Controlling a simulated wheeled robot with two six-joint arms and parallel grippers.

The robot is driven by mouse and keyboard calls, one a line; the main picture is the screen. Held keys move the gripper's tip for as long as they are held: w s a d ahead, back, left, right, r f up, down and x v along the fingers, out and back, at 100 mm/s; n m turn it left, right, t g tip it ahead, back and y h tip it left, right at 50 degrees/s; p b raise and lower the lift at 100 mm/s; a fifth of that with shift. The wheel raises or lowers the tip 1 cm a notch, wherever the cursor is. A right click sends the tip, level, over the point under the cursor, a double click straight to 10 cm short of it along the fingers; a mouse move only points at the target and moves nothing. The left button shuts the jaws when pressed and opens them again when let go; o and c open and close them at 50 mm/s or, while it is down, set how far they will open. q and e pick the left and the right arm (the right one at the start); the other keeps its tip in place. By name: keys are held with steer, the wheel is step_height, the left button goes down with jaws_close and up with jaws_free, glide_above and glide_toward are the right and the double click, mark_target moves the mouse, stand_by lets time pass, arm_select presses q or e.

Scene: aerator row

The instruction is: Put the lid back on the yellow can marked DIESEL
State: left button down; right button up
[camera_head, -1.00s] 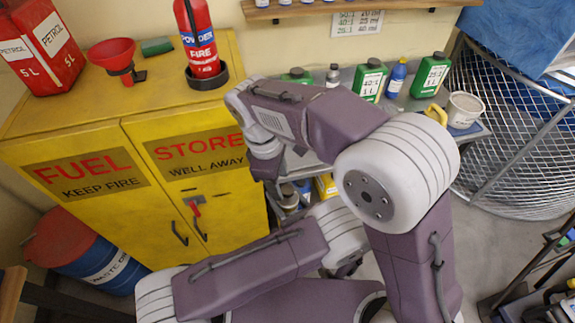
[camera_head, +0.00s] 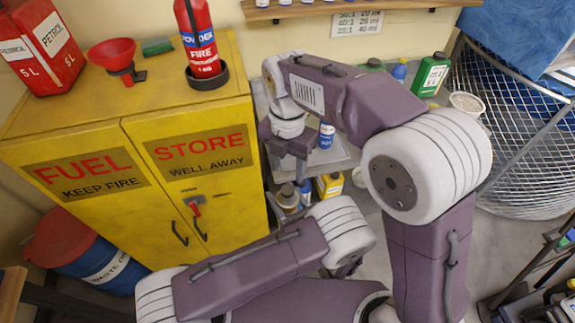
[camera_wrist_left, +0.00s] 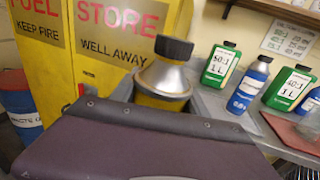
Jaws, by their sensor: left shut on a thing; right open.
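My left gripper (camera_head: 288,160) hangs at the end of the raised arm, beside the cabinet's right edge and over the shelf unit's left end. In the left wrist view a can with a black cap, silver cone-shaped top and yellow body (camera_wrist_left: 164,80) is close in front of the wrist. Its lower part is hidden behind my purple arm part, and no marking shows. A yellow container (camera_head: 330,186) stands on the lower level; I cannot read DIESEL on it. My right gripper is not in view.
The yellow fuel cabinet (camera_head: 110,215) stands left, with a red funnel (camera_head: 113,56) and extinguisher (camera_head: 200,40) on top. A blue bottle (camera_wrist_left: 248,88) and green bottles (camera_wrist_left: 219,64) stand on the shelf. A wire basket (camera_head: 520,140) stands right.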

mark_target(288, 189)
step_height(288, 189, down, 8)
stand_by(0.5)
